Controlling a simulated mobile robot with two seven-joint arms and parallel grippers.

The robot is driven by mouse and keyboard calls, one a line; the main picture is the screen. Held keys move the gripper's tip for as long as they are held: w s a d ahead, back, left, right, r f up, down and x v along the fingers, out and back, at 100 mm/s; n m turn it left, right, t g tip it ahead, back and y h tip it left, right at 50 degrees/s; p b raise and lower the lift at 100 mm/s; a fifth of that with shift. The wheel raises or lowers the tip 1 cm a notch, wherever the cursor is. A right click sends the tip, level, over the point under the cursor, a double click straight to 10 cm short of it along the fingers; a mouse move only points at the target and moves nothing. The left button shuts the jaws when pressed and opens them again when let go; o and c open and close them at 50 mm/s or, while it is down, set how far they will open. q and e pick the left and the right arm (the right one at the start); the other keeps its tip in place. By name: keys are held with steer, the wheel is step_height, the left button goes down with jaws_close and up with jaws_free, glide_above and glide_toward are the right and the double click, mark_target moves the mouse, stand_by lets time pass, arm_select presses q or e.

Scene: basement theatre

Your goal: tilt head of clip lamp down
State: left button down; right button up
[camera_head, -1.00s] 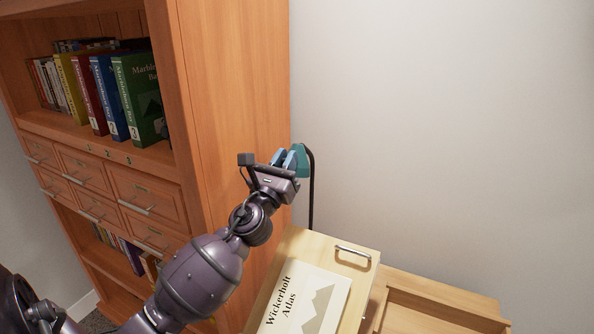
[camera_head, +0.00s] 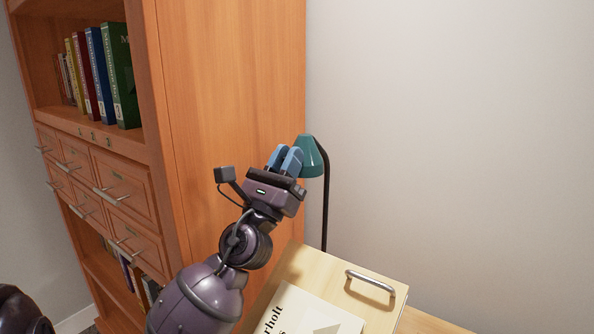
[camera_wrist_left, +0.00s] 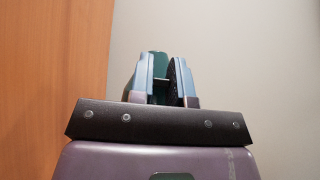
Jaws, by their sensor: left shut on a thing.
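The clip lamp has a small teal cone-shaped head (camera_head: 312,158) on a thin dark curved stem (camera_head: 326,205) that rises behind the desk's sloped wooden top. The head's wide end faces mostly down in the head view. My left gripper (camera_head: 285,158) has blue fingers at the left side of the head, shut on it. In the left wrist view the lamp head (camera_wrist_left: 156,62) shows as dark teal behind and between the fingers (camera_wrist_left: 160,82); the exact contact is partly hidden. The lamp's clip is not visible. My right gripper is not in view.
A tall wooden bookcase (camera_head: 235,110) with books and drawers stands close on the left. A book (camera_head: 305,312) lies on the sloped top (camera_head: 290,268), which has a metal handle (camera_head: 370,282). A bare pale wall is behind, with open space right of the lamp.

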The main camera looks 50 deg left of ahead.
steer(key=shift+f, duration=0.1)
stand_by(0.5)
arm_select(q)
steer(key=c, duration=1.1)
jaws_free()
steer(key=shift+f, duration=0.1)
steer(key=shift+s+f+b, duration=0.1)
steer(key=shift+f+b, duration=0.15)
steer(key=shift+b, duration=0.05)
steer(key=shift+b+v, duration=1.4)
steer(key=shift+v, duration=3.6)
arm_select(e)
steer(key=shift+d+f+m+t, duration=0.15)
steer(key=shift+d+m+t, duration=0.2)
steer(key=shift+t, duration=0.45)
arm_select(q)
steer(key=shift+s+d, duration=0.1)
